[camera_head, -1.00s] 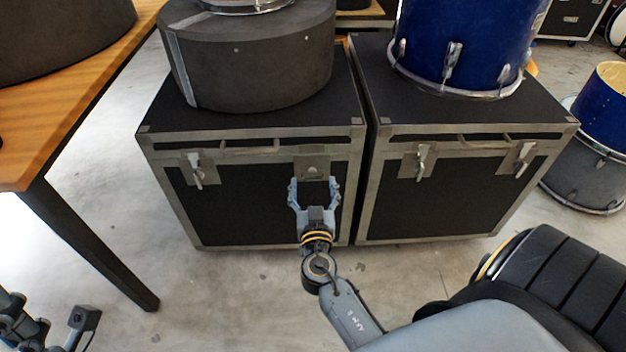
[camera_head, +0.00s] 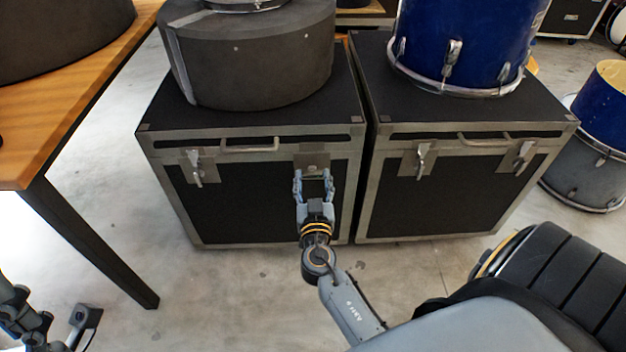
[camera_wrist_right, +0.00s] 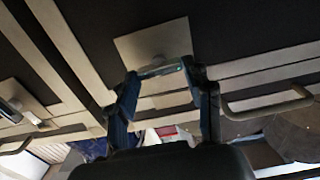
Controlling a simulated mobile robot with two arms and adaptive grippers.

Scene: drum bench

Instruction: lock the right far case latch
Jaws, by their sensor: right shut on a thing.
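Two black cases with grey metal edges stand side by side: a left case (camera_head: 245,205) and a right case (camera_head: 435,200). Each has two front latches. My right gripper (camera_head: 314,176) is at the right-hand latch (camera_head: 312,161) of the left case, shut on its lever, which the fingers partly hide. In the right wrist view the fingertips (camera_wrist_right: 160,69) meet at the lever below the square latch plate (camera_wrist_right: 155,42). The left-hand latch (camera_head: 196,168) of that case and the right case's latches (camera_head: 421,161) (camera_head: 523,156) are untouched. Part of my left arm shows at bottom left; its gripper state is unclear.
A dark round drum case (camera_head: 250,70) sits on the left case and a blue drum (camera_head: 460,45) on the right one. A wooden table (camera_head: 60,120) stands at left. More drums (camera_head: 590,170) stand at right.

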